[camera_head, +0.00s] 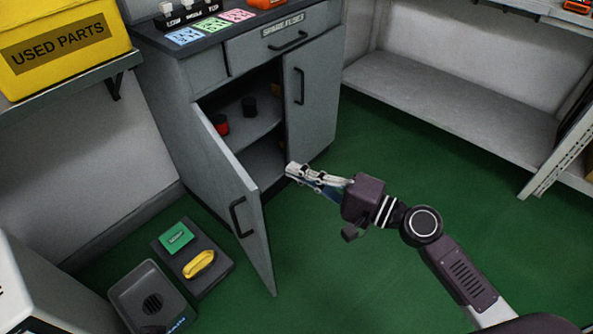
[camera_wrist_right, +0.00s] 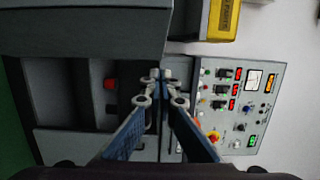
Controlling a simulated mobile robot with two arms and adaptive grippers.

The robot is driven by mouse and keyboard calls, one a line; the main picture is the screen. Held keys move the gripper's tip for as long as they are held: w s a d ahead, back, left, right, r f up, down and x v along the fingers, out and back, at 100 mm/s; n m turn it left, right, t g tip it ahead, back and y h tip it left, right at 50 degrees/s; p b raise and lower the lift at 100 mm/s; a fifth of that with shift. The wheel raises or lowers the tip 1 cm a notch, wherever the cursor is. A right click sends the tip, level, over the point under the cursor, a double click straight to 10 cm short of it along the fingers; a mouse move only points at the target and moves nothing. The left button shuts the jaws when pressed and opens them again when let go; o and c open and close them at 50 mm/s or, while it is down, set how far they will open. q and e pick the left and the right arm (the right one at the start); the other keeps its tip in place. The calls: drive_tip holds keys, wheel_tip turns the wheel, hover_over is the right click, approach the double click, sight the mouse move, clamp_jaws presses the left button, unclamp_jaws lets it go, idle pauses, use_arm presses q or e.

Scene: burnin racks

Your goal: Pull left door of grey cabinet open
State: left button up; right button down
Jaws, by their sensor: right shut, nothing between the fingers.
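The grey cabinet (camera_head: 262,66) stands at the upper middle of the head view. Its left door (camera_head: 228,178) is swung well open toward the front, with a black handle (camera_head: 238,217) on its outer face. The right door (camera_head: 306,93) is closed and has its own black handle (camera_head: 299,86). My right gripper (camera_head: 291,171) is shut and empty, in front of the cabinet opening, to the right of the open door and apart from its handle. In the right wrist view the shut fingertips (camera_wrist_right: 155,76) show before the cabinet interior. My left gripper is not in view.
Inside the cabinet are shelves with a red item (camera_head: 221,125) and a dark item (camera_head: 249,106). A yellow bin (camera_head: 62,42) sits on a shelf at upper left. A dark tray (camera_head: 213,262) lies on the floor at lower left. Green floor (camera_head: 385,180) is clear to the right.

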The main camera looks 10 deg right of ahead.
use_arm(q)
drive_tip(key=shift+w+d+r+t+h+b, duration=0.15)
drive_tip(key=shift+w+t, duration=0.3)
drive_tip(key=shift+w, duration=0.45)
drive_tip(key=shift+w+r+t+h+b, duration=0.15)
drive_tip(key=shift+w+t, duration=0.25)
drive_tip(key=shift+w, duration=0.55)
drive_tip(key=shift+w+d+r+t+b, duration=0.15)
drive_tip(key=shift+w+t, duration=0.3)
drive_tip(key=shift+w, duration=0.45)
use_arm(e)
drive_tip(key=s+d, duration=0.4)
drive_tip(key=s, duration=0.3)
drive_tip(key=shift+s, duration=0.15)
